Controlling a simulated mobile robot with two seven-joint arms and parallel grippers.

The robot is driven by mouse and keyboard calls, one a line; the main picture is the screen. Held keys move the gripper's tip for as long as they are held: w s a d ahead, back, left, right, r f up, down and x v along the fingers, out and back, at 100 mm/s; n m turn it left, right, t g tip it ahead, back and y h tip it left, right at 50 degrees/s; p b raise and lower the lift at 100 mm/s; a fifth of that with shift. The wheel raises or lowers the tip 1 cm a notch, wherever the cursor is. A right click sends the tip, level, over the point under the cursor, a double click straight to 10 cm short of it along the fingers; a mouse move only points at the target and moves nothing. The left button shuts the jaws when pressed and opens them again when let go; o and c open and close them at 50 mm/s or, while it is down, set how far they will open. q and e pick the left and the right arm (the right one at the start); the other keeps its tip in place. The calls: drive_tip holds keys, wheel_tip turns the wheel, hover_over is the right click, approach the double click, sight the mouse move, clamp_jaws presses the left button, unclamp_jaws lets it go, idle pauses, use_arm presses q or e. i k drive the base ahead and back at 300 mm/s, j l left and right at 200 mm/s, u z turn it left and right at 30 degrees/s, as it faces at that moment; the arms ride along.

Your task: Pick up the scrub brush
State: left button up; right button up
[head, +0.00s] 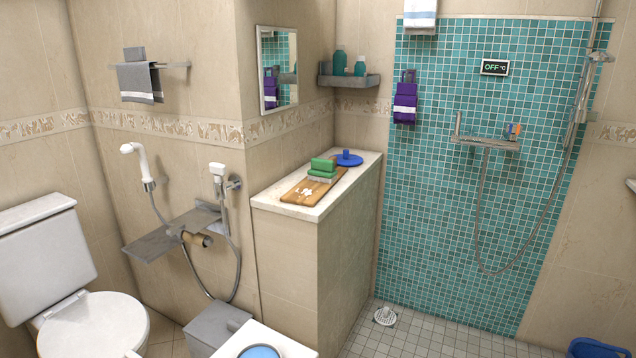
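No thing shows clearly enough for me to name it the scrub brush for certain. A white, ribbed round object with a small raised top (385,316) sits on the grey tiled shower floor near the end of the half wall; it may be the brush. A flat blue disc with an upright knob (347,159) lies on the half wall's white top. A wooden board (300,194) there carries stacked green blocks (322,168) and a small white object (304,192).
The half wall (340,235) stands between the toilet (85,325) side and the shower. A grey box (213,325) stands on the floor at its near end. A shower hose (545,220) hangs low. A blue container (597,348) is at bottom right.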

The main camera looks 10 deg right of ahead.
sight(323, 170)
drive_tip(key=l+u, duration=0.1)
drive_tip(key=u, duration=0.25)
drive_tip(key=i+l+u, duration=0.1)
drive_tip(key=u, duration=0.25)
drive_tip(key=l+u, duration=0.2)
drive_tip(key=u, duration=0.15)
drive_tip(key=l+u, duration=0.25)
drive_tip(key=l, duration=0.2)
drive_tip(key=l+u, duration=0.25)
drive_tip(key=l, duration=0.15)
drive_tip(key=l+u, duration=0.1)
drive_tip(key=l, duration=0.5)
drive_tip(key=k+l+u, duration=0.1)
drive_tip(key=l, duration=0.5)
drive_tip(key=k+l+u, duration=0.1)
drive_tip(key=l, duration=0.55)
